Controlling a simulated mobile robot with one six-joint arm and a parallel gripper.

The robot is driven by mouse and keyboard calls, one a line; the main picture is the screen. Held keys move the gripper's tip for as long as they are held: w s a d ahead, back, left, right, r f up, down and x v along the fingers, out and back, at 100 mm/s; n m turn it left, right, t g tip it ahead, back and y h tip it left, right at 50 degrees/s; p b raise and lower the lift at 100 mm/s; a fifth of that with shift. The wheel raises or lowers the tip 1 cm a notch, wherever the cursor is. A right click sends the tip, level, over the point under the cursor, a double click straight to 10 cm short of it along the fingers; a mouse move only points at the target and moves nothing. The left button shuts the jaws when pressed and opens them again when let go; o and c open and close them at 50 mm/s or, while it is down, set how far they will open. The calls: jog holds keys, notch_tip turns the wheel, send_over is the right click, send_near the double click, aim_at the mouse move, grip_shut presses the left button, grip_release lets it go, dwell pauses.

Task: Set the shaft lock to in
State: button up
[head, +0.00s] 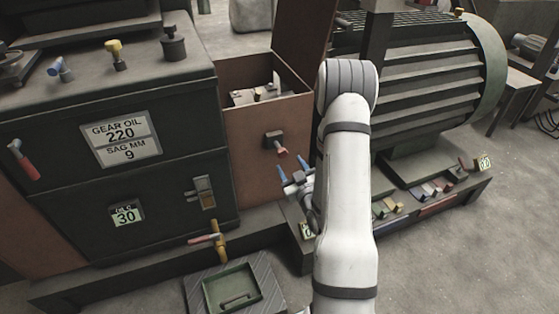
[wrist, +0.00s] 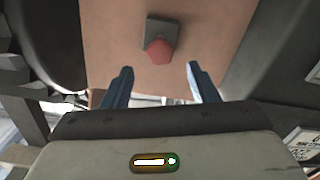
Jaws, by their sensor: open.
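A small red-tipped knob on a dark square block (head: 275,138) sticks out from the brown panel; it may be the shaft lock, but I can read no label on it. In the wrist view the red knob (wrist: 160,51) is centred above the gap between my fingers. My gripper (head: 290,171) is open, with two blue fingers, just below and in front of the knob. In the wrist view my gripper (wrist: 160,68) is empty, and the fingers appear apart from the knob.
The brown box (head: 262,115) is open on top, with metal parts inside. A dark cabinet (head: 130,140) with a lever switch (head: 205,192) stands left. A brass valve (head: 218,240) is low in front. A ribbed motor (head: 425,85) stands right, with coloured blocks (head: 425,190) below.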

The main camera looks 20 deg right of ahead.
aim_at(283, 155)
jog(key=w+b, duration=0.1)
jog(key=w, duration=0.6)
jog(key=shift+w, duration=0.15)
grip_shut()
dwell(0.4)
